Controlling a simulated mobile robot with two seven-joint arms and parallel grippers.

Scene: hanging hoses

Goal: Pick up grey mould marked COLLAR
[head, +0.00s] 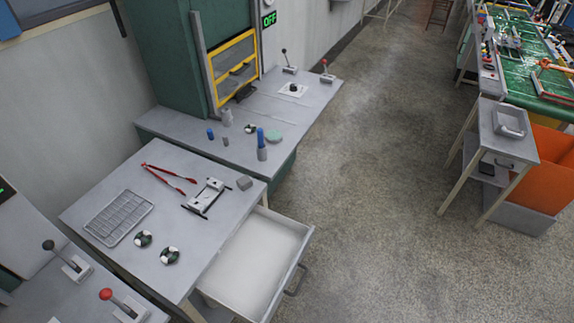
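No COLLAR marking can be read on anything at this distance. A small grey block (245,183) lies near the right edge of the near table (165,240). Left of it is a light grey device with dark bars (207,195). On the far bench stand a small grey piece (227,117) and a blue-topped grey cylinder (262,146). I cannot tell which of these, if any, is the grey mould. Neither of my grippers is in view.
Red-handled tongs (169,178), a wire rack (118,217) and two black-and-white round pieces (143,239) lie on the near table. Its drawer (298,276) stands open and looks empty. A green press (170,60) with a yellow-framed guard stands behind.

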